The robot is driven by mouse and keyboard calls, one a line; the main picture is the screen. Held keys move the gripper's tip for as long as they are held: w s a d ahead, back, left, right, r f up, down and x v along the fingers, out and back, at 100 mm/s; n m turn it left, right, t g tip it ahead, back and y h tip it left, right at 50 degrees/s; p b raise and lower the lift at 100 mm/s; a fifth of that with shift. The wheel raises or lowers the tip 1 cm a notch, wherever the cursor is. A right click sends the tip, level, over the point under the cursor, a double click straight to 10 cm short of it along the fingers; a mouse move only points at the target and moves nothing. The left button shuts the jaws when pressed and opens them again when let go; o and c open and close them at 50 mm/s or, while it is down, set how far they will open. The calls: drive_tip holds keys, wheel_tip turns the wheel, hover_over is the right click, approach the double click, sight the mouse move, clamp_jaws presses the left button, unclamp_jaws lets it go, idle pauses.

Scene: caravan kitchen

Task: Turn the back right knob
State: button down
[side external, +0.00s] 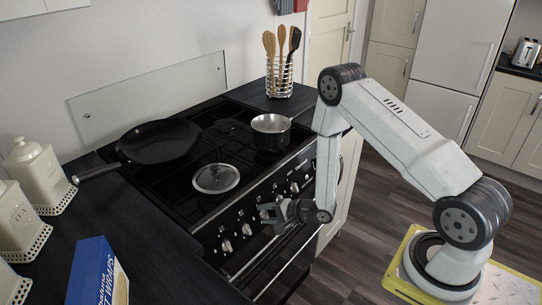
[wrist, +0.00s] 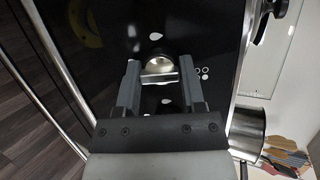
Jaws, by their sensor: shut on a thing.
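The black range cooker (side external: 290,160) carries a row of several silver knobs (side external: 246,229) on its front panel. My gripper (side external: 268,212) is at this panel, near the middle of the row, and hides part of it. In the wrist view, the fingers of my gripper (wrist: 160,82) stand on both sides of one silver knob (wrist: 159,70) and are shut on it. White marks are printed on the black panel beside this knob. I cannot tell from these views which burner the held knob belongs to.
On the hob are a black frying pan (side external: 160,141), a glass lid (side external: 216,178) and a steel saucepan (side external: 271,132). An oven handle rail (side external: 262,262) runs below the knobs. A utensil holder (side external: 279,78) stands behind. The floor in front is clear apart from my base.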

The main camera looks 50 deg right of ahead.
drive_tip(key=shift+c, duration=1)
unclamp_jaws()
drive_tip(key=v, duration=0.8)
drive_tip(key=shift+w, duration=0.15)
